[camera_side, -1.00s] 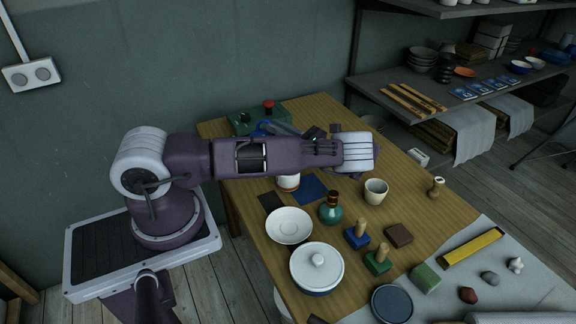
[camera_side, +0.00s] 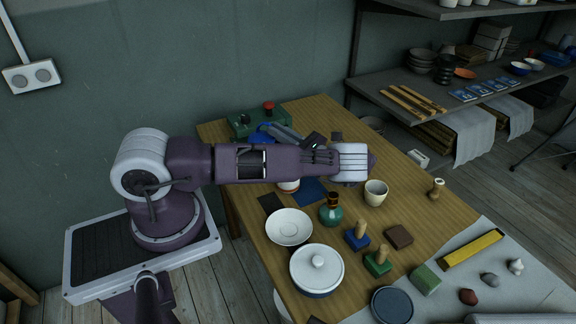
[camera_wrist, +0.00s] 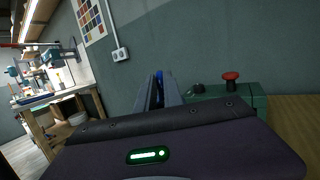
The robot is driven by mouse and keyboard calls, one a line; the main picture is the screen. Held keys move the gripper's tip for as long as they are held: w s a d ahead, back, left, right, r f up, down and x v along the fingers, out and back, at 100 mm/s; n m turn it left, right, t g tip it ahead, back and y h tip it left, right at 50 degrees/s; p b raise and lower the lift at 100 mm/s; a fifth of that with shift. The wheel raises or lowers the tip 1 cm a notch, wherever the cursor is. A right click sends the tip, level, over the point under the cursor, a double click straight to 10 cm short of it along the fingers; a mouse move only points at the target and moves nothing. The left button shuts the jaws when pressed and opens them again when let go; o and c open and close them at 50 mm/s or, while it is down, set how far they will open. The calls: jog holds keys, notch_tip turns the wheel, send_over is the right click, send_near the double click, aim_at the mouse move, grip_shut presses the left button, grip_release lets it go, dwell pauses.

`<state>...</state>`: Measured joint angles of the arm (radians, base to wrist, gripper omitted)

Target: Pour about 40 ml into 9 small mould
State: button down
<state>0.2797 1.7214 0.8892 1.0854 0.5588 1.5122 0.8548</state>
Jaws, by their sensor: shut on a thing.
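My gripper (camera_side: 274,131) reaches back to the left from my wrist, low over the far part of the wooden table. Its fingers (camera_wrist: 159,93) look close together in the wrist view. They are shut on a blue thing (camera_side: 262,127), which shows only as a small blue patch beyond the fingertips in the wrist view (camera_wrist: 160,75). Its shape, tilt and contents are hidden. No mould marked 9 can be made out. A white cup with an orange band (camera_side: 289,184) stands partly hidden under my forearm. A beige cup (camera_side: 375,193) stands upright to the right.
A green box with a red button (camera_side: 245,122) stands at the far table edge, close to my gripper.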

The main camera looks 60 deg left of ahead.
aim_at(266, 136)
jog(key=shift+s+a+r+t+h, duration=0.5)
jog(key=shift+s+r+h, duration=0.1)
jog(key=shift+r+h, duration=0.25)
jog(key=shift+s+a+f+t+h, duration=0.25)
jog(key=shift+a+f+t+h, duration=0.1)
jog(key=shift+f+h, duration=0.15)
jog(key=shift+s+a+r+t+h, duration=0.25)
jog(key=shift+a+r+t+h, duration=0.15)
jog(key=shift+h, duration=0.45)
jog(key=shift+s+a+f+t+h+p, duration=0.1)
jog(key=shift+s+f+t+h+p, duration=0.05)
jog(key=shift+t+h+p, duration=0.2)
jog(key=shift+s+a+f+h, duration=0.1)
jog(key=shift+a+f+h, duration=0.1)
jog(key=shift+f+h, duration=0.25)
jog(key=shift+r, duration=0.1)
jog(key=shift+t, duration=0.3)
